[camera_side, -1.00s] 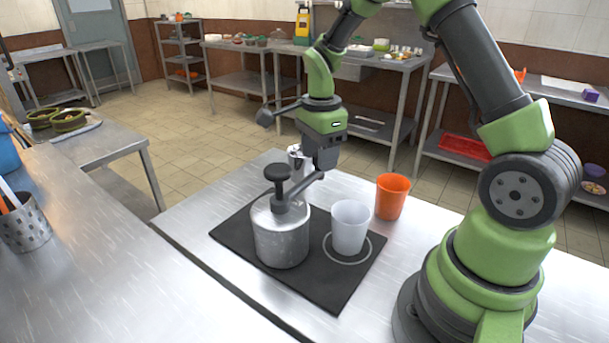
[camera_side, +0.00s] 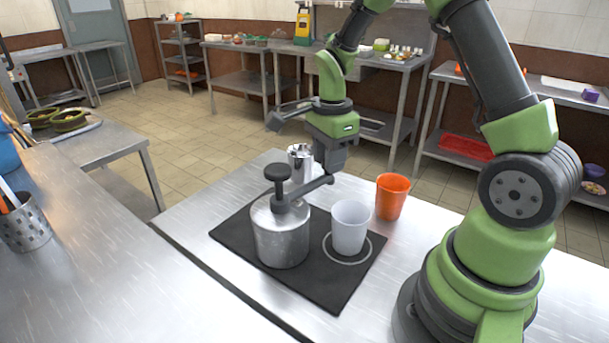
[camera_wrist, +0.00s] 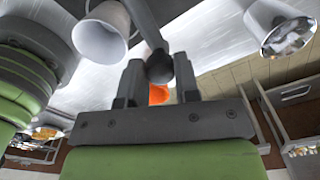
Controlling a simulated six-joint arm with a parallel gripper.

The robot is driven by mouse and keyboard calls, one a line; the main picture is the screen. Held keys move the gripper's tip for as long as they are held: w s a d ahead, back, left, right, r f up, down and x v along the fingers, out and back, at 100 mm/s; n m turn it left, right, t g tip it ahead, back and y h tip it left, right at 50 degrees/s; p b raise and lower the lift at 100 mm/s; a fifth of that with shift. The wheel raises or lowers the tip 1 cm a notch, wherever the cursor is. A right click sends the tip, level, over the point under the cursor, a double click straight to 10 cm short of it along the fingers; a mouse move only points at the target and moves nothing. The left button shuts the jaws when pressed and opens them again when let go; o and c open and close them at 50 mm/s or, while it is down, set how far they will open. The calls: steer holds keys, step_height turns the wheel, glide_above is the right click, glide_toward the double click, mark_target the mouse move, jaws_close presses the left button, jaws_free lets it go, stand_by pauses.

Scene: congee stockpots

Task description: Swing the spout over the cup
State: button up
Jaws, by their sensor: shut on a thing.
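The pump pot (camera_side: 282,238) is a grey metal cylinder with a black pump knob (camera_side: 277,173), standing on a black mat (camera_side: 325,292). Its dark spout (camera_side: 308,190) points right and toward the back. The spout's end is in my gripper (camera_side: 329,174); the wrist view shows the rounded spout tip (camera_wrist: 159,66) between the two fingers (camera_wrist: 157,82). The white cup (camera_side: 350,229) stands upright inside a pale ring on the mat, right of the pot. It also shows at upper left in the wrist view (camera_wrist: 101,33). The spout tip is behind the cup, not above it.
An orange cup (camera_side: 391,197) stands on the steel table behind and right of the white cup. A shiny metal container (camera_side: 300,163) stands behind the pot, close to my gripper. A perforated utensil holder (camera_side: 24,222) is on the left counter. The table's front left is clear.

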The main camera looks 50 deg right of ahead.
steer(key=shift+s+a, duration=0.35)
steer(key=shift+s, duration=0.55)
steer(key=shift+s+a, duration=0.3)
steer(key=shift+s, duration=0.6)
steer(key=shift+s+a, duration=0.6)
steer(key=shift+s, duration=0.25)
steer(key=shift+s+a, duration=0.7)
steer(key=shift+a, duration=0.05)
steer(key=o, duration=0.5)
